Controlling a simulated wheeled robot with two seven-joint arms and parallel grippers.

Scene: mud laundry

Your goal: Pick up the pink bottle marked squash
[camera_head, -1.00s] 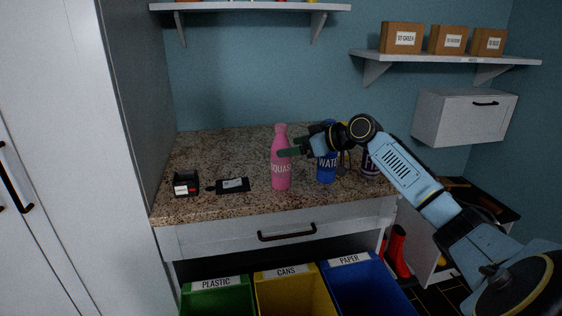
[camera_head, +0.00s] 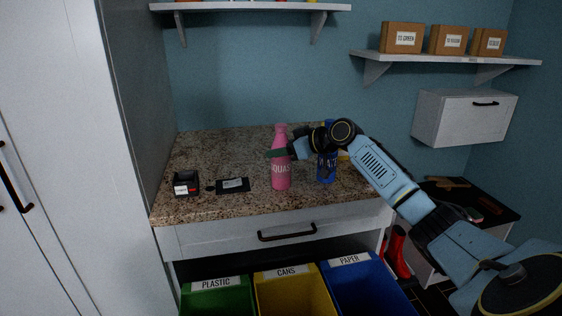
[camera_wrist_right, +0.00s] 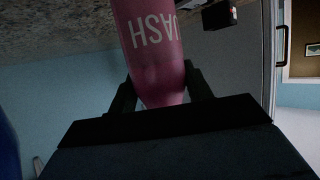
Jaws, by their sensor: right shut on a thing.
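The pink bottle marked squash (camera_head: 281,174) stands upright on the speckled counter in the head view. My right gripper (camera_head: 280,153) reaches in from the right and is shut on the bottle's upper part, just below its neck. In the right wrist view the pink bottle (camera_wrist_right: 151,50) lies between the two dark fingers of my right gripper (camera_wrist_right: 160,88), with part of its lettering showing. The bottle's base appears to rest on the counter. My left gripper is in no view.
A blue bottle (camera_head: 327,168) stands just right of the pink one, partly behind my right arm. A black box (camera_head: 186,184) and a dark flat item (camera_head: 233,185) lie to the left. Plastic (camera_head: 217,297), cans (camera_head: 294,290) and paper (camera_head: 366,284) bins stand below the drawer.

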